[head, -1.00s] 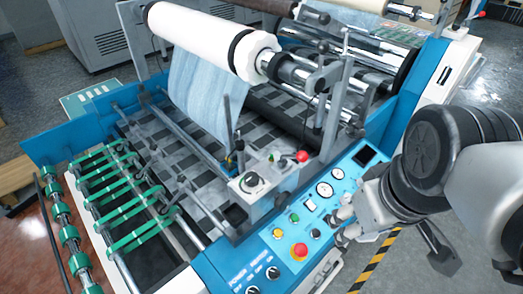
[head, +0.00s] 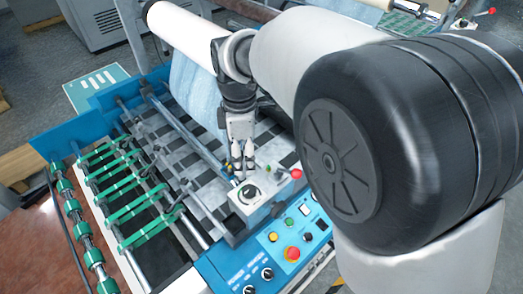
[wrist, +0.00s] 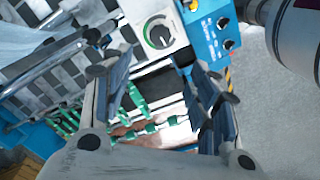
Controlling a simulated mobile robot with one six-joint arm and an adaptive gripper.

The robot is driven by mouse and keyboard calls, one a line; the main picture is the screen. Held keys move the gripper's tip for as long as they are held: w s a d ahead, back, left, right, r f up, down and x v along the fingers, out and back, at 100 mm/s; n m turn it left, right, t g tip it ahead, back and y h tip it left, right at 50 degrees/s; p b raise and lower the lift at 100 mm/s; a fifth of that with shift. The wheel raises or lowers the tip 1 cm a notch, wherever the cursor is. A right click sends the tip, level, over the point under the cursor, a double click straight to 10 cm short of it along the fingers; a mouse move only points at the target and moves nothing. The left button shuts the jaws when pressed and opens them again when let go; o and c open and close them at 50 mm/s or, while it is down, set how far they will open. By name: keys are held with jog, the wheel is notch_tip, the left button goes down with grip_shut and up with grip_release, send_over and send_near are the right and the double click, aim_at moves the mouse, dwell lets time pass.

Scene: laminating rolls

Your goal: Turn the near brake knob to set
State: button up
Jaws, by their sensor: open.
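A dark knob on a round white dial (head: 249,192) sits on top of a grey box at the machine's near side. No label on it is legible, so I cannot confirm that it is the near brake knob. The same dial shows at the top of the wrist view (wrist: 158,33), with a pale mark on the knob. My gripper (head: 243,173) points down just behind and above this dial in the head view, apparently apart from it. In the wrist view its two fingers (wrist: 157,65) are spread and empty, with the dial beyond their tips.
The blue control panel (head: 240,262) carries an emergency button (head: 292,253) and two black knobs (head: 267,273). Green-ringed rollers (head: 110,190) lie left, and a white roll (head: 180,28) hangs behind. My arm hides the machine's right side.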

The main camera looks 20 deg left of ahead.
aim_at(247, 190)
notch_tip(247, 190, down, 15)
jog(key=shift+f+b, duration=0.1)
jog(key=shift+b, duration=0.45)
jog(key=shift+c, duration=0.2)
jog(key=c, duration=1)
jog(key=shift+c, duration=0.2)
